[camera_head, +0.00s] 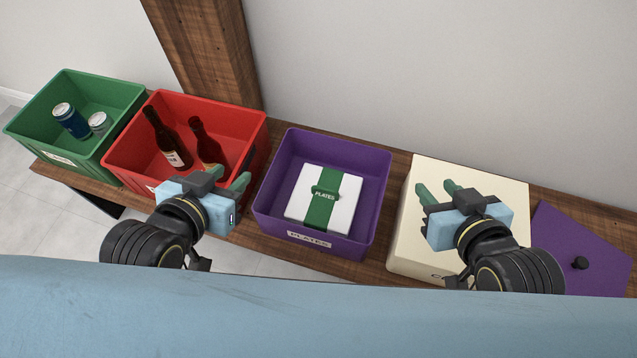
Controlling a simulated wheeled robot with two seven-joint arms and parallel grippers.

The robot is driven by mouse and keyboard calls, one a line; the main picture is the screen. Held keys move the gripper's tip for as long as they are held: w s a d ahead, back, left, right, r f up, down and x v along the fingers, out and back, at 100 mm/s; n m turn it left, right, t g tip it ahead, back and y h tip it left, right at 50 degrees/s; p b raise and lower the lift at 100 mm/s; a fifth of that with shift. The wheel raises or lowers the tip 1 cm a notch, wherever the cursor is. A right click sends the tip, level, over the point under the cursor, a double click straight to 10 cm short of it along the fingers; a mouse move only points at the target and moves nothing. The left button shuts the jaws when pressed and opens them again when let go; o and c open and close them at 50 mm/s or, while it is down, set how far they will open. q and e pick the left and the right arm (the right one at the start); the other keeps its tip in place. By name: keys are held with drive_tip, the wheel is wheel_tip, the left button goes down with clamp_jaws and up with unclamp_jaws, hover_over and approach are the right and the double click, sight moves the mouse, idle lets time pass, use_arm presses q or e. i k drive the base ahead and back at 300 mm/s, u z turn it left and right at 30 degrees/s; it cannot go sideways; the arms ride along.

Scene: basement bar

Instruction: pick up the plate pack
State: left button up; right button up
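The plate pack (346,211) is a white square pack with a green band marked PLATES. It lies inside the purple crate (276,196), which has a PLATES label on its front wall. My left gripper (229,178) is in front of the red crate, to the left of the purple crate. Its green fingers look apart, with nothing seen between them. My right gripper (436,190) is over the cream box, to the right of the purple crate. Its green fingers are apart and empty. Neither gripper touches the pack.
A red crate (235,112) with two dark bottles (166,140) and a green crate (125,92) with two cans (71,121) stand at left. The cream box (477,172) and a purple lid (560,232) with a black knob are at right. All rest on a wooden bench (398,166) against the wall.

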sight(324, 199)
drive_tip(key=u, duration=0.05)
drive_tip(key=k, duration=1.65)
drive_tip(key=z, duration=0.7)
drive_tip(key=i, duration=1.65)
drive_tip(key=u, duration=0.9)
